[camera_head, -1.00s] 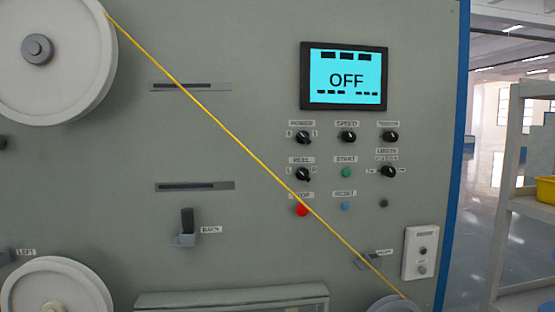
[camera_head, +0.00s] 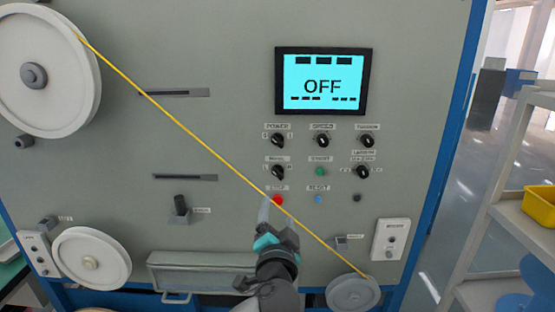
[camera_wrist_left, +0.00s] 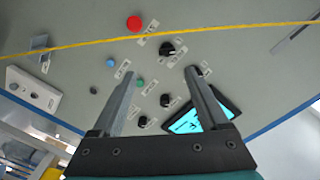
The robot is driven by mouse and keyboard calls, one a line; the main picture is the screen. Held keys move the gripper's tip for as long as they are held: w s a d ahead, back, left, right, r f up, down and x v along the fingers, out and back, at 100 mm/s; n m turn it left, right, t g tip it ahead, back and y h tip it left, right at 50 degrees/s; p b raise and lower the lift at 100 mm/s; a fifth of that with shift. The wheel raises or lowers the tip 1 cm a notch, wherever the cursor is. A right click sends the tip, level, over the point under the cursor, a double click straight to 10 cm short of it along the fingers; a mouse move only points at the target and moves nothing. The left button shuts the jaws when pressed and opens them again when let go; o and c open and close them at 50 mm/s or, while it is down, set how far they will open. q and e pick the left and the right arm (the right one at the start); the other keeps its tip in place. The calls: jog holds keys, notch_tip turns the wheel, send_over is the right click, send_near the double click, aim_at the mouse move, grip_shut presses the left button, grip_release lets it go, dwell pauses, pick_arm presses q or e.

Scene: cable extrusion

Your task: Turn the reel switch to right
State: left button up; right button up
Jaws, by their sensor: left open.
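The reel switch (camera_head: 278,171) is a small black knob on the grey machine panel, below the power knob and above the red stop button (camera_head: 278,200). Which way its pointer is turned is too small to tell. In the left wrist view the reel switch (camera_wrist_left: 167,48) lies beyond the fingertips, beside the red button. My left gripper (camera_head: 264,207) is just below the switch in the head view, by the stop button. In the left wrist view its two fingers (camera_wrist_left: 160,72) are apart with nothing between them, short of the knobs. My right gripper is not in view.
A yellow cable (camera_head: 180,116) runs diagonally across the panel from the upper-left reel (camera_head: 60,100) to a lower-right pulley (camera_head: 353,293), close by my left gripper. A screen (camera_head: 323,65) reading OFF is above the knobs. A shelf with a yellow bin (camera_head: 540,207) stands at right.

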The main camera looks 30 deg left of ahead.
pick_arm(q)
jog(key=r, duration=0.2)
jog(key=p, duration=0.2)
send_near(278, 175)
jog(key=shift+y, duration=0.3)
jog(key=x, duration=0.7)
jog(key=shift+w+a+f, duration=0.1)
jog(key=shift+w, duration=0.25)
jog(key=shift+x, duration=0.95)
jog(key=shift+f, duration=0.1)
grip_shut()
